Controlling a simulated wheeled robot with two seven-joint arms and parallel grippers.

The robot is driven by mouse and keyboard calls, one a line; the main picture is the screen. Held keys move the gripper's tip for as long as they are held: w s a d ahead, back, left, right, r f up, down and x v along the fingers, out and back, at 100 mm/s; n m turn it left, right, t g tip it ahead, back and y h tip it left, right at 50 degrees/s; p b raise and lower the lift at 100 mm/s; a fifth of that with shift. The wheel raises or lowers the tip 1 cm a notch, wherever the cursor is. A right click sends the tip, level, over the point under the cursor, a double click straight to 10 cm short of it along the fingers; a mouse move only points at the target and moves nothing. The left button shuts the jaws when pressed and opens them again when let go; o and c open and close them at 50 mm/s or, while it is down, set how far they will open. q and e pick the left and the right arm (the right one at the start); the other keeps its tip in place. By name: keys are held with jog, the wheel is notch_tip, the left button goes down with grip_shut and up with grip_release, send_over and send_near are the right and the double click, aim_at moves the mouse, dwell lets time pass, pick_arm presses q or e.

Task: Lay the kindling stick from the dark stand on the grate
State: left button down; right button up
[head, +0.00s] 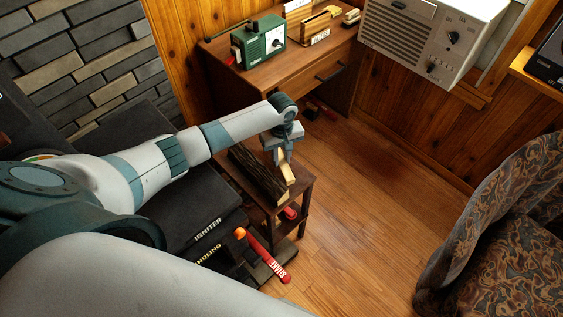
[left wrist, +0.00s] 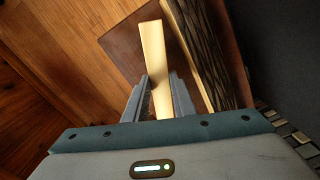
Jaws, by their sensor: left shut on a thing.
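The pale kindling stick (head: 286,168) is between the fingers of my left gripper (head: 281,153), over the dark stand (head: 302,192). The left wrist view shows the stick (left wrist: 153,50) running lengthwise between the two fingers (left wrist: 160,95), which are shut on it. Whether the stick still touches the stand top (left wrist: 122,42) I cannot tell. A dark bark-covered log (head: 257,173) lies on the stand right beside the stick; it also shows in the left wrist view (left wrist: 205,55). I cannot make out the grate in either view. My right gripper is not in view.
Black boxes lettered "IGNITER" (head: 207,229) and "NDLING" stand left of the stand. A red "SHAKE" tube (head: 266,257) lies in front. A wooden desk (head: 322,62) with a green device (head: 259,42) is behind. A patterned armchair (head: 510,235) is at right. Wooden floor between is clear.

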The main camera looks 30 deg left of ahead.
aim_at(281, 160)
pick_arm(q)
jog(key=shift+f, duration=1.45)
jog(key=shift+f, duration=0.1)
jog(key=c, duration=1.5)
grip_release()
notch_tip(281, 160, up, 12)
jog(key=shift+r, duration=0.15)
